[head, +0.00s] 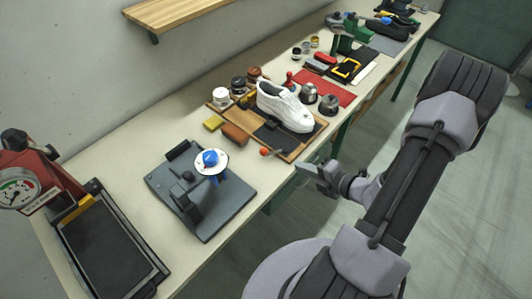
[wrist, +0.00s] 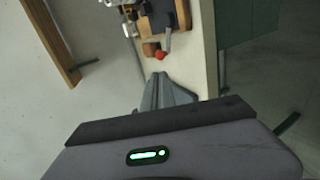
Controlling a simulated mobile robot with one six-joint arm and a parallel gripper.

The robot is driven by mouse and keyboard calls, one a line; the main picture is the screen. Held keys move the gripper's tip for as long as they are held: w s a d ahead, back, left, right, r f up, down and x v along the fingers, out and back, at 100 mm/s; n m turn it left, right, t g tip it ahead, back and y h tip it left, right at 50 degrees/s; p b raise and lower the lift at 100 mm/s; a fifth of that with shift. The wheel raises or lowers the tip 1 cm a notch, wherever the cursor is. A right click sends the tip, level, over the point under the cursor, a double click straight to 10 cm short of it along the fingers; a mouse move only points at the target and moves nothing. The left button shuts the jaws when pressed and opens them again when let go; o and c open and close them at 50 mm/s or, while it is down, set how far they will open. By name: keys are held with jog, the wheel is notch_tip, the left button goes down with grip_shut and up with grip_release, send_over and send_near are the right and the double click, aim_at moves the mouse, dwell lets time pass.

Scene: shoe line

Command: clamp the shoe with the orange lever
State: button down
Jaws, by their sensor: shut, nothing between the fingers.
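A white shoe (head: 285,107) sits on a wooden board (head: 292,156) with a dark pad, on the long bench. A lever with an orange-red ball knob (head: 264,152) sticks out at the board's near end. The knob also shows in the wrist view (wrist: 160,54), just beyond my fingertips. My gripper (head: 302,168) is shut and empty, right of and slightly below the knob in the head view, apart from it. In the wrist view my gripper (wrist: 161,77) points toward the knob. The shoe cannot be made out clearly there.
A dark grey fixture (head: 205,205) with a blue-topped white disc (head: 211,161) stands nearer on the bench. Jars, a brown block (head: 234,134) and a yellow block (head: 213,122) crowd the board's left. A wooden shelf (head: 180,12) hangs on the wall.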

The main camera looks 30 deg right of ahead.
aim_at(266, 153)
jog(key=b+x, duration=0.3)
jog(key=x, duration=1.1)
